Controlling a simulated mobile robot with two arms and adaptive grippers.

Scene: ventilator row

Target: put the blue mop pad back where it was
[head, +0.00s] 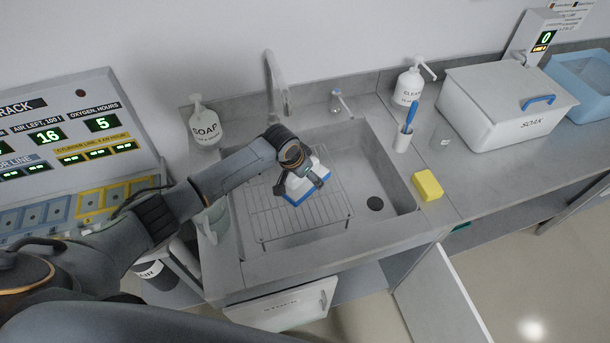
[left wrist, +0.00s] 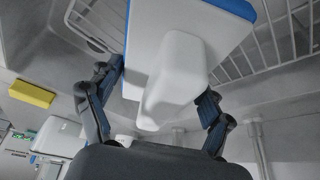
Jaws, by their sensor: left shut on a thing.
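The blue mop pad (head: 303,187) shows in the head view as a white block with a blue edge, over the wire rack (head: 262,222) in the sink. My left gripper (head: 298,184) is shut on it from above. In the left wrist view, the fingers of my left gripper (left wrist: 155,105) sit on both sides of the pad's white raised grip (left wrist: 175,75), and its blue edge (left wrist: 238,8) is at the top. I cannot tell whether the pad touches the rack. My right gripper is not in view.
A soap bottle (head: 204,126) stands left of the faucet (head: 276,80). A yellow sponge (head: 427,185) lies on the sink's right rim. A white SOAK box (head: 500,112), a cleaner bottle (head: 408,87) and a brush holder (head: 402,141) stand to the right. The sink's right part is clear.

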